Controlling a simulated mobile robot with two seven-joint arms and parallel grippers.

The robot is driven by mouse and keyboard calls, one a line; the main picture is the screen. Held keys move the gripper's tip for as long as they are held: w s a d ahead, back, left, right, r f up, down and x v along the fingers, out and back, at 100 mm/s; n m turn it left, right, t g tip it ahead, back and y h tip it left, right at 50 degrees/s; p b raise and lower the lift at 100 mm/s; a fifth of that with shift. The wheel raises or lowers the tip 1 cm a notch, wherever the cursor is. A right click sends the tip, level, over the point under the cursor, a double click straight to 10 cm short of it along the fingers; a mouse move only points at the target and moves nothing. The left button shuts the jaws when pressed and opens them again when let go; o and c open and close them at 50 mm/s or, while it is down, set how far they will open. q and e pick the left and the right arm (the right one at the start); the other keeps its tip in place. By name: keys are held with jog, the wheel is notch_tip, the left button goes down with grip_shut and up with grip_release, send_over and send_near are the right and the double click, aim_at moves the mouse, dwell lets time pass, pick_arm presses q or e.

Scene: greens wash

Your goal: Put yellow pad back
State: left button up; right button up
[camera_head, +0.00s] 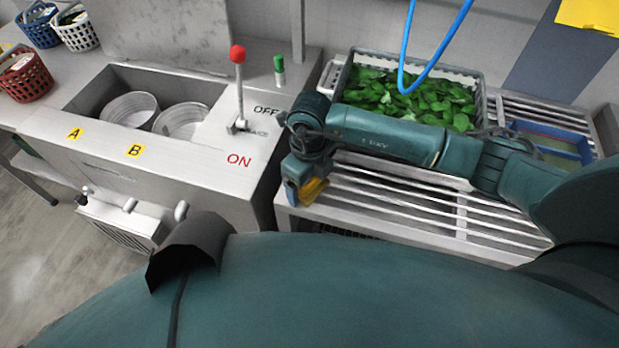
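My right gripper (303,188) hangs over the front left corner of the slatted rack, just right of the steel sink unit. A small yellow pad (315,190) shows at its fingers, and the gripper appears shut on it. The fingertips are partly hidden by the wrist and the pad. A blue-rimmed tray (585,157) stands at the right end of the rack, partly behind my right arm. My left gripper is not in view.
A grey crate of green leaves (410,95) stands on the rack (400,207) behind my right arm.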

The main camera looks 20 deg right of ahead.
jog(key=shift+o, duration=0.7)
jog(key=shift+r, duration=0.1)
jog(key=shift+r+p, duration=0.25)
jog(key=shift+p, duration=0.05)
notch_tip(320, 180, up, 12)
jog(key=b, duration=0.1)
jog(key=shift+f+b, duration=0.15)
jog(key=shift+b, duration=0.2)
